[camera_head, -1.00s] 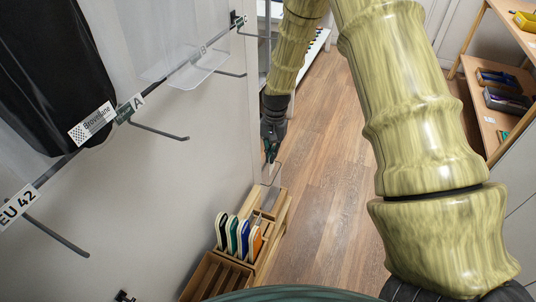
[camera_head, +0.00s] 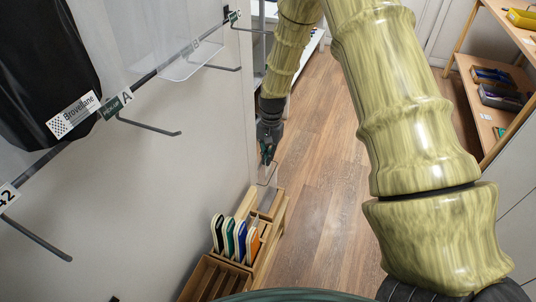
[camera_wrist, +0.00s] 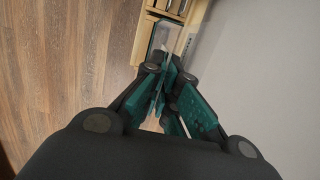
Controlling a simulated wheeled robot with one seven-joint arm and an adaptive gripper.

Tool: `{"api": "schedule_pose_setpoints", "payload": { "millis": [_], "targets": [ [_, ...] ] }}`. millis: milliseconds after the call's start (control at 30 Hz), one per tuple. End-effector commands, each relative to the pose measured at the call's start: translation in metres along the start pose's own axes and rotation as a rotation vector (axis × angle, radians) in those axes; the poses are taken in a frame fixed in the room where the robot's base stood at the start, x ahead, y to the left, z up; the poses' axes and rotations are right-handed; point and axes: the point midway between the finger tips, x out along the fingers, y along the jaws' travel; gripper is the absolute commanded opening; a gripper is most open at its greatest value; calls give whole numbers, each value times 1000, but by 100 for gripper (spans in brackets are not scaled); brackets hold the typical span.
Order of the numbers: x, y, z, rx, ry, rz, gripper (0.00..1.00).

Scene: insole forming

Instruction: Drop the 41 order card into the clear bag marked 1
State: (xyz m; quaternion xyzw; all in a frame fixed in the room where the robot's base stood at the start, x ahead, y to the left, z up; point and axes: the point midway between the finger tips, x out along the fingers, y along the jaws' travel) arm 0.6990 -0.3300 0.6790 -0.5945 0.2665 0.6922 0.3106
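My gripper (camera_head: 267,157) hangs low beside the pale wall. Its green fingers are close together in the wrist view (camera_wrist: 164,88), around a thin pale card (camera_wrist: 167,49) seen nearly edge-on. In the head view a clear rectangular outline (camera_head: 268,174) shows just below the fingertips; no number is readable on it. A clear bag (camera_head: 188,66) hangs from the dark wall rail at upper left, well to the left of my gripper.
A wooden rack (camera_head: 262,231) with several coloured insole-like pieces (camera_head: 233,238) stands below my gripper. Hooks (camera_head: 150,128) stick out from the wall rail. A black bag (camera_head: 45,75) hangs at far left. Wooden shelves (camera_head: 490,110) stand at right; floor (camera_head: 325,190) between is clear.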

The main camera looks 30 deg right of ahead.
Motion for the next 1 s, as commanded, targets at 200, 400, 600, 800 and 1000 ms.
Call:
{"api": "schedule_pose_setpoints", "payload": {
  "millis": [200, 400, 600, 800, 1000],
  "targets": [
    [12, 0, -2, 0, 1, -1, 0],
    [23, 0, -4, 0, 1, -1, 0],
    [33, -1, -5, 0, 1, -1, 0],
    [43, 0, -7, 0, 0, 0, 0],
    [48, 0, -8, 0, 1, 0, 0]
  ]
}}
